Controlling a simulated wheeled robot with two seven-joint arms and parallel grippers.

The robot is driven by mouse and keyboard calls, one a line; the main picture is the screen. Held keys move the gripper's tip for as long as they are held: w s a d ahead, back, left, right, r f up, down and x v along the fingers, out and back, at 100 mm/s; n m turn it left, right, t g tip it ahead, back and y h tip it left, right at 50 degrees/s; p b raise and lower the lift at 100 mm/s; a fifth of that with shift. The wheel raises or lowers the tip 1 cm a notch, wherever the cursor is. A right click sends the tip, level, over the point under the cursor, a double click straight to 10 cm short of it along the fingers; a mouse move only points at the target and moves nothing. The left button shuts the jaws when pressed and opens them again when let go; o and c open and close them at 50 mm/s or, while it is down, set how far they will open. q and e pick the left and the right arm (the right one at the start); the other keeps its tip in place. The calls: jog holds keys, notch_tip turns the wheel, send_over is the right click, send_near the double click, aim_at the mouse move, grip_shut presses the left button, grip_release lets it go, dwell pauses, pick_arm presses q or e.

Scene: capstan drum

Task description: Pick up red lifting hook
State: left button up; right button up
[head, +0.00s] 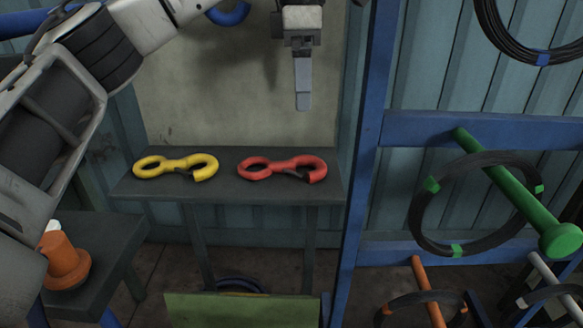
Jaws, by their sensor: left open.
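A red lifting hook (283,166) lies flat on a dark grey shelf (230,189), with its closed eye to the left and its hook end to the right. My left gripper (303,92) hangs above the red hook, fingers pointing down, with a clear gap between them. Seen nearly edge-on, its fingers overlap in the picture; it is open and holds nothing. A yellow lifting hook (176,165) lies on the same shelf, left of the red one and apart from it. My right gripper is not in view.
A blue upright post (362,150) stands just right of the shelf. Further right, a green peg (510,190) carries a black cable coil (417,215). An orange object (65,262) stands on a dark table at lower left. A pale wall panel is behind the shelf.

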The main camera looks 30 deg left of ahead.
pick_arm(q)
jog(key=a, duration=0.1)
jog(key=b, duration=0.3)
send_over(292, 163)
jog(key=f, duration=0.9)
jog(key=shift+s+d+f, duration=0.2)
jog(key=shift+s+d, duration=0.1)
jog(key=shift+d, duration=0.1)
jog(key=shift+w+a+f+p, duration=0.1)
jog(key=shift+a+f+p, duration=0.1)
jog(key=shift+f, duration=1.15)
jog(key=shift+w+a+f+p, duration=0.1)
jog(key=shift+a+f+p, duration=0.1)
jog(key=shift+f, duration=1.1)
jog(key=c, duration=1.2)
jog(key=shift+r, duration=0.1)
jog(key=c, duration=0.3)
jog(key=shift+c, duration=0.2)
